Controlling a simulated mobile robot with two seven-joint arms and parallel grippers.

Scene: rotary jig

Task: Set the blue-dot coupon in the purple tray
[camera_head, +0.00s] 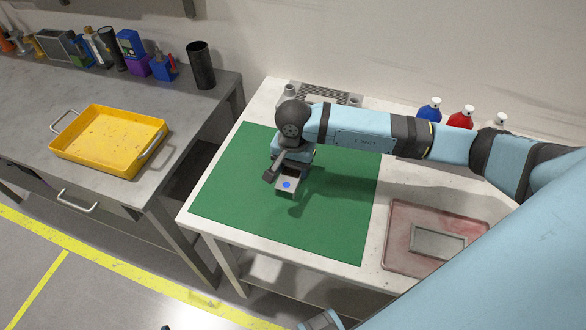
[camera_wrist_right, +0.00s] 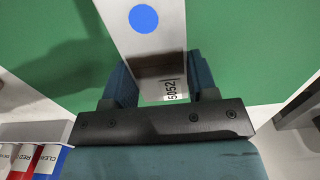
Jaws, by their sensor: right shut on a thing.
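The blue-dot coupon (camera_head: 287,190) is a flat metal strip with a blue dot, over the green mat. It also shows in the right wrist view (camera_wrist_right: 150,48), with the dot and the print "5052". My right gripper (camera_head: 290,172) points down and is shut on its end, with one finger on each side in the right wrist view. Whether the coupon touches the mat I cannot tell. I see no clearly purple tray. A pinkish-red tray (camera_head: 400,222) lies on the white table at the right, with a grey rectangular frame (camera_head: 438,243) in it. My left gripper is not in view.
The green mat (camera_head: 235,200) is otherwise bare. A grey perforated plate (camera_head: 325,97) is at the back. On the left bench are a yellow tray (camera_head: 95,150), a black cup (camera_head: 201,66) and a purple box (camera_head: 135,67).

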